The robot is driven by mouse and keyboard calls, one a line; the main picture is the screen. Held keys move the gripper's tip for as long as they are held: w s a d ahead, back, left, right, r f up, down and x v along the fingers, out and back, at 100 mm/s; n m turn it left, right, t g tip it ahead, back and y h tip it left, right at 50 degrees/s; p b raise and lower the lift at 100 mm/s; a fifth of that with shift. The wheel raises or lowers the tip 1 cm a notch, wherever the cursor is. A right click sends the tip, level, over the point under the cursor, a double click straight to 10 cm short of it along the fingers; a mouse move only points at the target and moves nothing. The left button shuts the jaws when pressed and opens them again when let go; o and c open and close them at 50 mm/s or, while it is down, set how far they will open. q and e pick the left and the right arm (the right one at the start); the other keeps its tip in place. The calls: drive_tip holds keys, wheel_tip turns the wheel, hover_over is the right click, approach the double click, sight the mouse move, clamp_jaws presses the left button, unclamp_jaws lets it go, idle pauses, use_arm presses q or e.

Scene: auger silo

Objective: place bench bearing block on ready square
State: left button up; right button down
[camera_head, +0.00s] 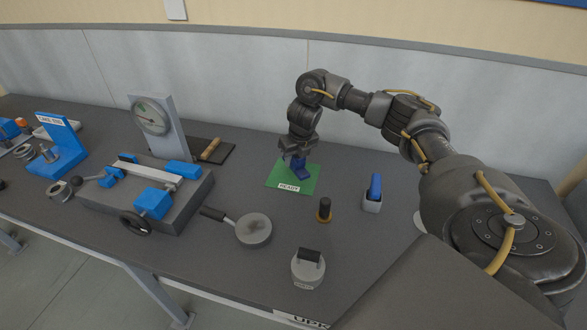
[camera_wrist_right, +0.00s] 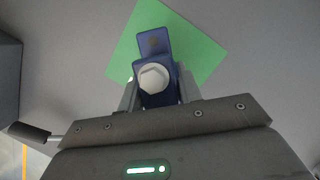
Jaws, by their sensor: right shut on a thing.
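The blue bearing block (camera_head: 300,170) is at the green ready square (camera_head: 278,178), over its middle to right part. In the right wrist view the block (camera_wrist_right: 154,42) shows a pale hexagonal part on it, with the green square (camera_wrist_right: 198,50) behind it. My right gripper (camera_head: 297,155) points down and is shut on the block. I cannot tell whether the block touches the square. My left gripper is not in view.
A round pan-like plate (camera_head: 253,229) and a handled weight (camera_head: 308,269) are nearer. A vise fixture (camera_head: 170,205) and dial gauge (camera_head: 152,117) stand left.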

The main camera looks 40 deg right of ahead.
sight(293, 166)
drive_tip(key=shift+w+a+f, duration=0.1)
drive_tip(key=shift+w, duration=0.2)
drive_tip(key=shift+w+f, duration=0.15)
drive_tip(key=shift+f, duration=0.35)
drive_tip(key=shift+f+p, duration=0.55)
drive_tip(key=shift+f, duration=0.4)
drive_tip(key=shift+w+f, duration=0.1)
drive_tip(key=shift+f, duration=0.3)
drive_tip(key=shift+f, duration=0.15)
drive_tip(key=c, duration=1)
unclamp_jaws()
drive_tip(key=shift+o, duration=0.2)
